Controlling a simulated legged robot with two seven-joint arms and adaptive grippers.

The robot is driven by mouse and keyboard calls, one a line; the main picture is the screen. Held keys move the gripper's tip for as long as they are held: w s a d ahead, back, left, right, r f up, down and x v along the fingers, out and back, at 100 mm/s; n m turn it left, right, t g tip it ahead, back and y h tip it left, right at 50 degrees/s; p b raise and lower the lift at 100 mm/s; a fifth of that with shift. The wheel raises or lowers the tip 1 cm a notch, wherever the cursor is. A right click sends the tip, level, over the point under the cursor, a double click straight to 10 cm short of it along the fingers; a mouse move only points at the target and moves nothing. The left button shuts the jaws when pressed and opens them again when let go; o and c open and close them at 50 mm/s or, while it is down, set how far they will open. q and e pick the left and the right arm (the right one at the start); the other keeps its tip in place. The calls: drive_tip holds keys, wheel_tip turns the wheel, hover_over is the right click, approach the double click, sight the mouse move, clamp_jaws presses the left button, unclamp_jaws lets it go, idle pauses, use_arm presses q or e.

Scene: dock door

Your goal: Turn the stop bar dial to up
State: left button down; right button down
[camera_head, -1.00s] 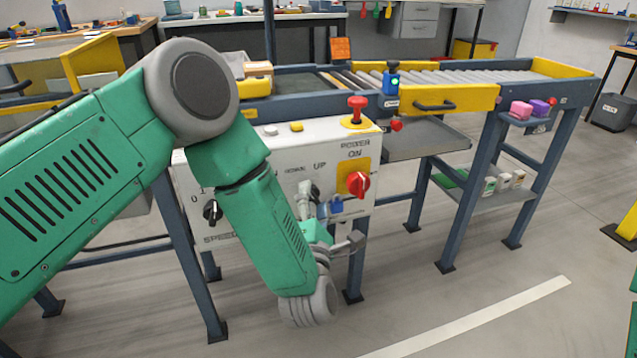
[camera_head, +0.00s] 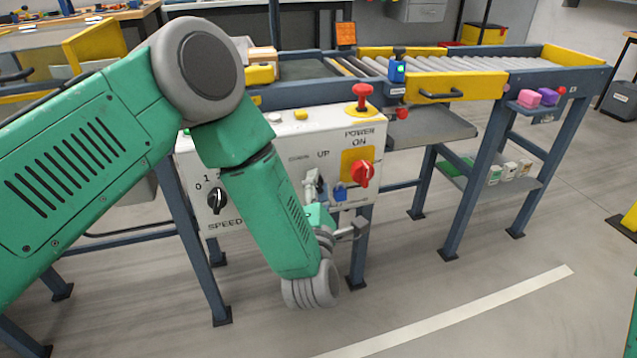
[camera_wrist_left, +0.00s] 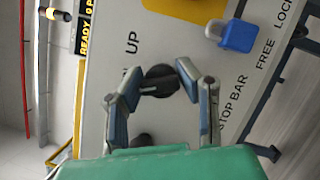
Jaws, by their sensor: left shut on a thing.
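The stop bar dial (camera_wrist_left: 158,82) is a dark round knob on the pale control panel, with the words UP and STOP BAR printed near it in the left wrist view. My left gripper (camera_wrist_left: 155,85) has its two fingers on either side of the knob and is shut on it. In the head view my left gripper (camera_head: 318,198) is at the front face of the control box (camera_head: 270,150), below the UP label, and my arm and fingers largely hide the dial. I cannot clearly tell which way its pointer faces. My right gripper is out of view.
A blue padlock (camera_wrist_left: 236,36) hangs close beside the gripper. The red power knob (camera_head: 362,173) and red mushroom button (camera_head: 362,96) are to the right; the black speed knob (camera_head: 216,200) is to the left. A roller conveyor (camera_head: 440,68) stands behind.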

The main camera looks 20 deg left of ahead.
use_arm(q)
drive_tip(key=m+g+p, duration=0.1)
drive_tip(key=m+p, duration=0.2)
drive_tip(key=p, duration=0.1)
drive_tip(key=m+g+h+p, duration=0.1)
drive_tip(key=m+p, duration=0.3)
drive_tip(key=shift+s+g+p, duration=0.1)
drive_tip(key=shift+g+p, duration=0.2)
drive_tip(key=shift+p, duration=0.1)
drive_tip(key=m+g+p, duration=0.1)
drive_tip(key=m+p, duration=0.1)
drive_tip(key=shift+f+m+p, duration=0.15)
drive_tip(key=shift+m+p, duration=0.15)
drive_tip(key=shift+f+m+g+p, duration=0.1)
drive_tip(key=shift+m+g+p, duration=0.2)
drive_tip(key=shift+m+p, duration=0.2)
drive_tip(key=c, duration=1.2)
unclamp_jaws()
drive_tip(key=shift+o, duration=0.2)
drive_tip(key=v, duration=1.1)
drive_tip(key=shift+s+d, duration=0.2)
drive_tip(key=shift+s, duration=0.15)
